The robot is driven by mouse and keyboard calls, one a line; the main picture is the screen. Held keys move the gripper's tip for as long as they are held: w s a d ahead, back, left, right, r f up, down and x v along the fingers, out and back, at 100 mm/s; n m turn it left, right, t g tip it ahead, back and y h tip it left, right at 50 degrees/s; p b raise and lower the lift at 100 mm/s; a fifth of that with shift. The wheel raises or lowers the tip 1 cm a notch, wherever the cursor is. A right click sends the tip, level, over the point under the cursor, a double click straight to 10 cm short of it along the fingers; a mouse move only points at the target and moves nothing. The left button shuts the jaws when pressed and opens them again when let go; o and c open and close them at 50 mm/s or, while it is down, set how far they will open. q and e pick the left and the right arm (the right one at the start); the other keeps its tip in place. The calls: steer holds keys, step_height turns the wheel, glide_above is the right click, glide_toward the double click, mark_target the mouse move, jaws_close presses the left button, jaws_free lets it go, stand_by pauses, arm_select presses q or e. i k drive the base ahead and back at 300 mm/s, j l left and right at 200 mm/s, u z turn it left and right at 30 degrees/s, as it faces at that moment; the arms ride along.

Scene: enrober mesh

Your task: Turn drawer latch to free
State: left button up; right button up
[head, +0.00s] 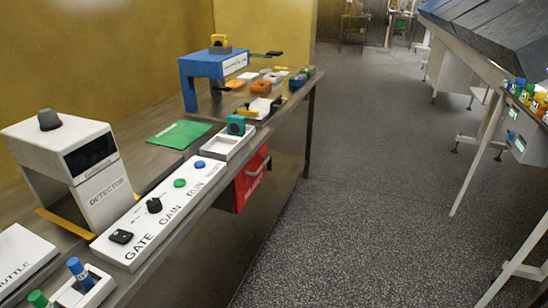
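A red drawer or bin (240,192) with white lettering and a pale handle (258,170) on its front hangs under the table's right edge. I cannot make out a latch on it or tell a latch's position. Neither of my grippers is in view.
The long table (140,150) holds a white detector (98,195), a white panel (150,228) marked GATE, GAIN and RUN, a green mat (180,134), a tray (228,145) with a teal block (236,124), and a blue stand (215,64). The speckled floor (370,180) is clear; another machine (500,80) stands right.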

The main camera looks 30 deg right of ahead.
mark_target(269, 163)
steer(key=i+l, duration=0.15)
steer(key=l, duration=0.15)
steer(key=i+l, duration=0.1)
steer(key=l, duration=0.2)
steer(key=i+l+u, duration=0.1)
steer(key=l, duration=0.2)
steer(key=i+l, duration=0.25)
steer(key=l, duration=0.15)
steer(key=i+l, duration=0.4)
steer(key=i, duration=0.25)
